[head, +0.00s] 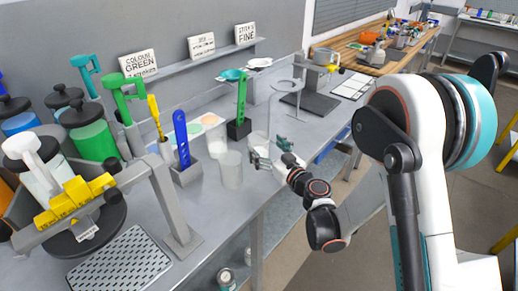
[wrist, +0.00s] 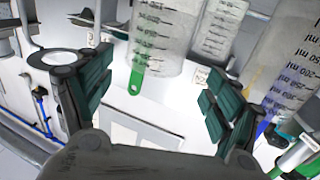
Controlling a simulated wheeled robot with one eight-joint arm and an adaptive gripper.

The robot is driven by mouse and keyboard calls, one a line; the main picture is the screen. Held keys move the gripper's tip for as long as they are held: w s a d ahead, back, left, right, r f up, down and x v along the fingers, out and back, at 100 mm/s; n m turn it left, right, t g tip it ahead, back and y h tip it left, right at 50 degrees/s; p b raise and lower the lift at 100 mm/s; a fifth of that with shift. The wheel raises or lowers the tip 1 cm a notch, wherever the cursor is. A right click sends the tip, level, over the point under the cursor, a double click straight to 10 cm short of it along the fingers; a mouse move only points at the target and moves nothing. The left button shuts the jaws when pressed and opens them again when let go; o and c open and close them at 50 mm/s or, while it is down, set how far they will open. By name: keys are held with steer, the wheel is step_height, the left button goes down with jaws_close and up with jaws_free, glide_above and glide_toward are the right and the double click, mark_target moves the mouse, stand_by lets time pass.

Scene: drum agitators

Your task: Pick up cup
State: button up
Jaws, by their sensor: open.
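Several translucent cups with printed ml marks stand on the grey bench. One cup (head: 231,172) stands left of my gripper (head: 272,154). Another cup (head: 258,142) is just beyond the fingers and partly hidden by them. In the wrist view a graduated cup (wrist: 160,35) shows at the top, between the two fingers of my gripper (wrist: 153,92). The fingers are apart with a gap and nothing gripped. More graduated cups show behind it (wrist: 220,25) and at the right edge (wrist: 292,60).
A blue scraper (head: 181,138) stands in a grey holder, and a green scraper (head: 242,98) in a black holder. A ring stand (head: 287,86) is behind my gripper. A drum-filled rack with a yellow-clamped bar (head: 75,200) is at left. The bench front edge runs below my gripper.

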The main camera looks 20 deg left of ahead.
mark_target(254, 133)
steer(key=x, duration=0.2)
steer(key=b+x, duration=0.1)
steer(key=x, duration=0.2)
steer(key=shift+w+f+b, duration=0.15)
steer(key=shift+w+b, duration=0.15)
steer(key=shift+w, duration=0.15)
steer(key=shift+w+a, duration=0.2)
steer(key=shift+a, duration=0.05)
steer(key=c, duration=1.6)
